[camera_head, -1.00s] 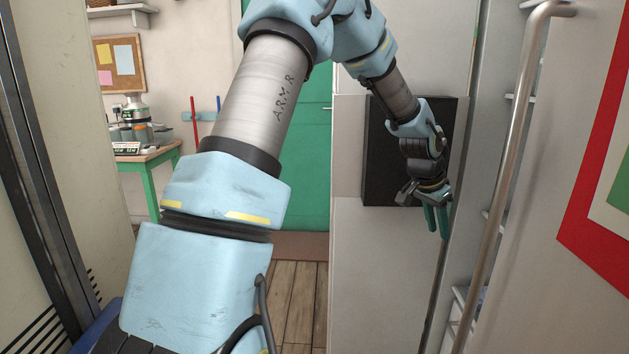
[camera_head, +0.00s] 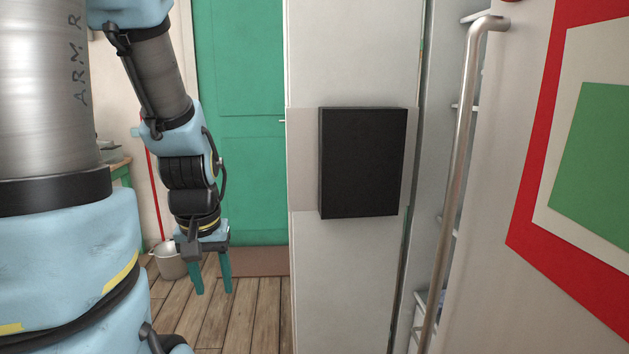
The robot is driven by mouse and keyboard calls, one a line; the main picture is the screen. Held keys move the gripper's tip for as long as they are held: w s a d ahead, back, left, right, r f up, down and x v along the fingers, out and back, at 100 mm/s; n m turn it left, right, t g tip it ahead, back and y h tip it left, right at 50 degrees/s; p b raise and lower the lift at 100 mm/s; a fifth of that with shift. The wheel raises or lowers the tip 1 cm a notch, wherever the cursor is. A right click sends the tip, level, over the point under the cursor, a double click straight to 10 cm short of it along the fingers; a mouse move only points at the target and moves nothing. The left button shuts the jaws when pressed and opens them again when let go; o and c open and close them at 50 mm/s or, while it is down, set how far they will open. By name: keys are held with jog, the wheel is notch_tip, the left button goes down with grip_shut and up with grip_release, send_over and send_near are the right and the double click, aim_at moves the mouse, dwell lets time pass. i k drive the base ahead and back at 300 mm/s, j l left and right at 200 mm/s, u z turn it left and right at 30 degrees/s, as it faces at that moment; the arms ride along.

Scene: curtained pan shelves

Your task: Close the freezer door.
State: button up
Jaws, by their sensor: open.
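The freezer door (camera_head: 497,290) stands open at the right of the head view. It is a pale panel with a red, white and green square on it and a long vertical metal handle (camera_head: 462,150). Shelf edges (camera_head: 452,218) show in the gap to the left of the handle. My gripper (camera_head: 213,286) hangs with its teal fingers pointing down and apart, open and empty. It is well to the left of the door and handle, touching neither.
A pale cabinet side with a black panel (camera_head: 362,162) stands between my gripper and the freezer door. A green door (camera_head: 240,150) is at the back. A bucket (camera_head: 170,262) stands on the wooden floor (camera_head: 255,315), which is clear in the middle.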

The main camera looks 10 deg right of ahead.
aim_at(351, 68)
jog(key=i+l+u, duration=0.15)
jog(key=i+u, duration=0.15)
jog(key=i, duration=0.9)
jog(key=i+j+z, duration=0.1)
jog(key=i, duration=0.5)
jog(key=i+j+z, duration=0.1)
jog(key=i, duration=0.45)
jog(key=i+j, duration=0.2)
jog(key=i, duration=0.4)
jog(key=i+z, duration=0.8)
jog(key=z, duration=0.15)
